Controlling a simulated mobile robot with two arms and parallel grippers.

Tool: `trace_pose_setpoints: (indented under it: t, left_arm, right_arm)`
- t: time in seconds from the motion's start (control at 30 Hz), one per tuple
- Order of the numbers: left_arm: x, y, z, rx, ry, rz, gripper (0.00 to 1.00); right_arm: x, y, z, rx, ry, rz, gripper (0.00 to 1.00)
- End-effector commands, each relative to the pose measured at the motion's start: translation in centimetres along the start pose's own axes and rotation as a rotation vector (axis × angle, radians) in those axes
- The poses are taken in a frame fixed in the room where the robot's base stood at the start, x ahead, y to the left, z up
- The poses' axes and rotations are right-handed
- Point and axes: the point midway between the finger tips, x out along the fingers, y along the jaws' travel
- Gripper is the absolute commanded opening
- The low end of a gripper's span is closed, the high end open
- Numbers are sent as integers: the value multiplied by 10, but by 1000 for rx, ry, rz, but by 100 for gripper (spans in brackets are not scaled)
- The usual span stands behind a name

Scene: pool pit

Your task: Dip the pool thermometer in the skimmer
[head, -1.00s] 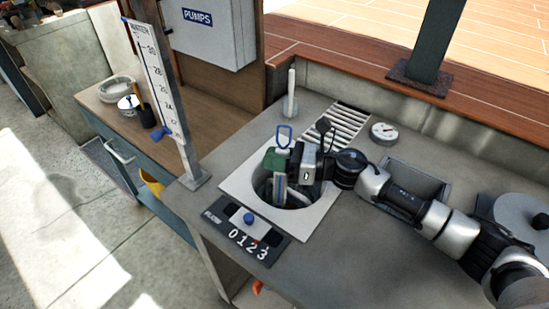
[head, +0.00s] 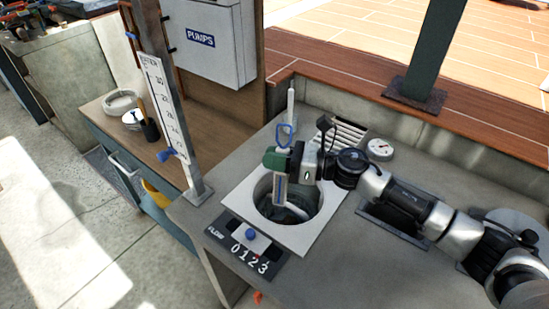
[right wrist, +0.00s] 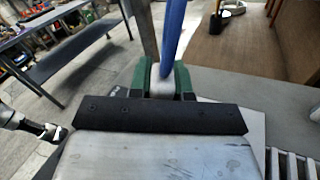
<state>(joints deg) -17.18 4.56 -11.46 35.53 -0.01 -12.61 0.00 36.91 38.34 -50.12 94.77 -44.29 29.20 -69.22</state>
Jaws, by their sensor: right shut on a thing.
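The pool thermometer has a blue loop (head: 285,136) on top and a pale body (head: 280,188) with a blue and yellow scale. My right gripper (head: 278,160) is shut on it just below the loop, between green fingertips. In the right wrist view the blue loop (right wrist: 173,35) stands up between the green fingers (right wrist: 163,80). The skimmer (head: 325,222) is a pale square plate with a round dark opening. The thermometer hangs upright over the opening; its lower end shows against the opening, and I cannot tell its exact depth.
A flow panel (head: 247,248) with a blue knob lies in front of the skimmer. A post with a water scale (head: 165,105) stands at left. A round gauge (head: 380,150) and a grate (head: 345,135) lie behind. A pale upright rod (head: 291,105) stands close behind the gripper.

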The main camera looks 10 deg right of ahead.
Motion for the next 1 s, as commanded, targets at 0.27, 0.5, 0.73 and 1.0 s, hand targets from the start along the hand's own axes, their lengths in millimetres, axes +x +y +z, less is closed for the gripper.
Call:
trace_pose_setpoints:
  t: [0.27, 0.5, 0.73, 1.0]
  left_arm:
    - [-15, 0, -1, 0, 0, 0, 56]
    - [-25, 0, -2, 0, 0, 0, 56]
    - [-35, 0, -3, 0, 0, 0, 56]
    - [-38, -1, -3, 0, 0, 0, 56]
  right_arm:
    - [0, 4, 19, -1, 0, -1, 0]
    - [0, 8, 33, -2, 0, -1, 0]
    - [0, 11, 46, -1, -1, -1, 0]
    - [0, 13, 51, -1, 0, -1, 0]
